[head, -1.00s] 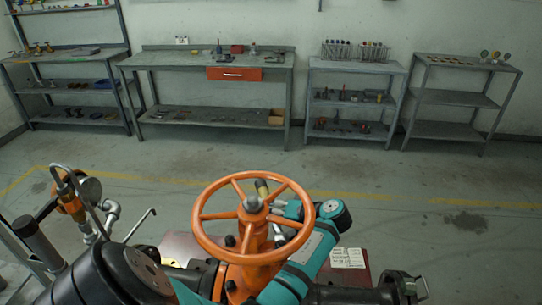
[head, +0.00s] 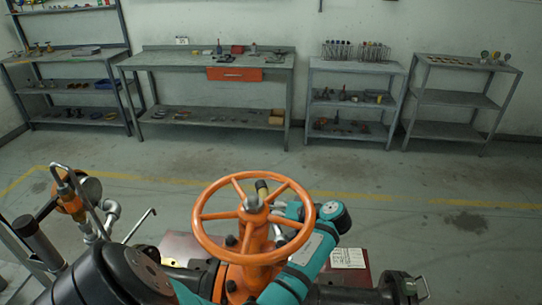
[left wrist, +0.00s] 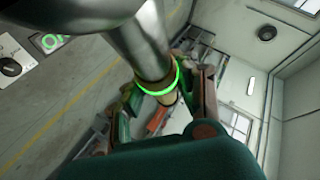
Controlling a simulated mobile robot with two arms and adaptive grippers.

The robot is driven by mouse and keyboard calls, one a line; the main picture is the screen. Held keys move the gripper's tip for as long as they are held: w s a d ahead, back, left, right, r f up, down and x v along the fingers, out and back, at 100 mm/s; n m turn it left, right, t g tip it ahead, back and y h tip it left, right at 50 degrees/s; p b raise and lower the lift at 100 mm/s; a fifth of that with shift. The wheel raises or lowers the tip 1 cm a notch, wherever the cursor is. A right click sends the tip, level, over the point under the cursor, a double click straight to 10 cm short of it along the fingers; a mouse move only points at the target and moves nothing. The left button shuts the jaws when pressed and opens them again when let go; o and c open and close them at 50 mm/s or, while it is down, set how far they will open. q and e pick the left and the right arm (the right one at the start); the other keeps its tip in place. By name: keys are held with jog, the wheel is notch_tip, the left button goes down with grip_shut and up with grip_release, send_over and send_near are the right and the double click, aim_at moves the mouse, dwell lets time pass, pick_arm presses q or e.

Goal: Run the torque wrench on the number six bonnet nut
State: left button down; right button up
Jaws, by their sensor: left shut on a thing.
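The gate valve's orange handwheel (head: 211,244) stands in the middle of the head view, over an orange yoke (head: 256,240). A tan-ended tool (head: 262,187), apparently the torque wrench, shows through the wheel's spokes. My left gripper (head: 279,208), on a teal wrist, reaches in from the right of the wheel, partly hidden by its rim. In the left wrist view, its fingers (left wrist: 170,97) are shut around a tan section next to a thick metal shaft (left wrist: 150,40) with a lit green ring. Dark nuts (head: 231,240) show below the wheel; I cannot tell number six. My right gripper is out of view.
A white card (head: 347,258) lies on a dark red surface right of the valve.

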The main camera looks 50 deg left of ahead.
pick_arm(q)
jog(key=shift+f+b, duration=1)
jog(key=shift+f, duration=0.35)
jog(key=shift+f+b, duration=0.3)
jog(key=shift+f, duration=0.3)
dwell(1.6)
jog(key=shift+w+r+p, duration=0.1)
jog(key=shift+r+p, duration=0.25)
jog(key=shift+p, duration=0.05)
dwell(1.2)
jog(key=shift+r+p, duration=1.7)
jog(key=shift+r, duration=0.35)
